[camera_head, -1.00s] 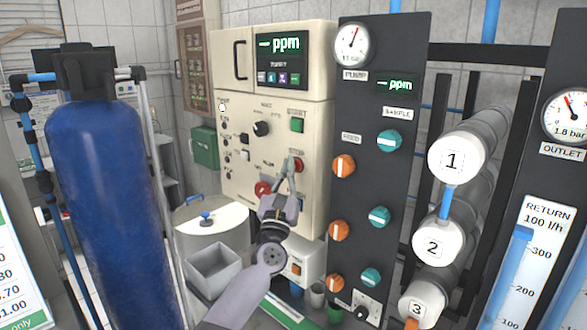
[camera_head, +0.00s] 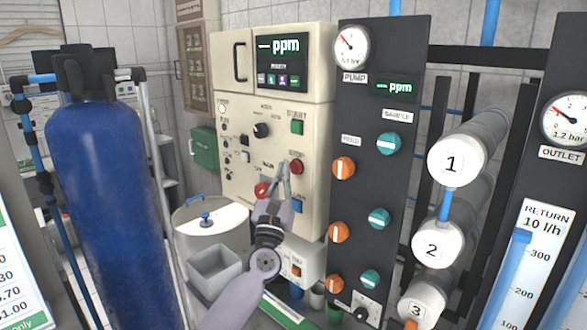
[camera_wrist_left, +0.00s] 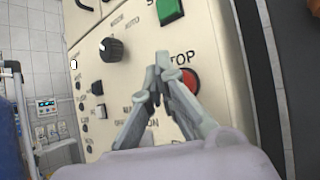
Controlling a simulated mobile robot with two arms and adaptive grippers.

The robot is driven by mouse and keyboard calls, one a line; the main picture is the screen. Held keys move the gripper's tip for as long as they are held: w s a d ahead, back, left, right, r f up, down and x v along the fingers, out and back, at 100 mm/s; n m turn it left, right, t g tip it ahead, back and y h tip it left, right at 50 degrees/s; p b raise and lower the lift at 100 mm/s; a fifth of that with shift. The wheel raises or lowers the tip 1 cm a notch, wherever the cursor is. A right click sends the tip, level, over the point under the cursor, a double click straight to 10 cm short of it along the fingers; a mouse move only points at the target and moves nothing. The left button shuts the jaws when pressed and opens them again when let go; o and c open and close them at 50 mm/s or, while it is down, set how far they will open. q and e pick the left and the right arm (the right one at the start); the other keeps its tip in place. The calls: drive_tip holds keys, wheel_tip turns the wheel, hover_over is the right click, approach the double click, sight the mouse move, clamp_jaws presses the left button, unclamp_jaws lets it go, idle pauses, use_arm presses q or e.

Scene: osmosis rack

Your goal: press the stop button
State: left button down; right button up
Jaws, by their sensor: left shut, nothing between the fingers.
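The red stop button (camera_head: 297,167) sits on the front of the cream control cabinet (camera_head: 315,205), below the green start button (camera_head: 297,127). It also shows in the left wrist view (camera_wrist_left: 190,79), under lettering that reads "TOP", its left part hidden by a finger. My left gripper (camera_head: 283,166) has its fingers drawn together in front of the panel, just left of the red button. In the left wrist view the fingertips (camera_wrist_left: 165,66) overlap the button's left edge; I cannot tell whether they touch the panel. My right gripper is not in view.
A red emergency knob (camera_head: 262,190) and a black selector knob (camera_head: 261,130) are on the same panel. The dark panel with orange and teal valves (camera_head: 389,143) stands to the right. A blue tank (camera_head: 105,200) is at the left. A grey bin (camera_head: 214,270) is below.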

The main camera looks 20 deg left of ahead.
use_arm(q)
drive_tip(key=s, duration=0.1)
drive_tip(key=s+a+p, duration=0.1)
drive_tip(key=s, duration=0.2)
drive_tip(key=shift+s+a+p, duration=0.3)
drive_tip(key=shift+s+a, duration=0.05)
drive_tip(key=shift+d, duration=0.1)
idle(0.6)
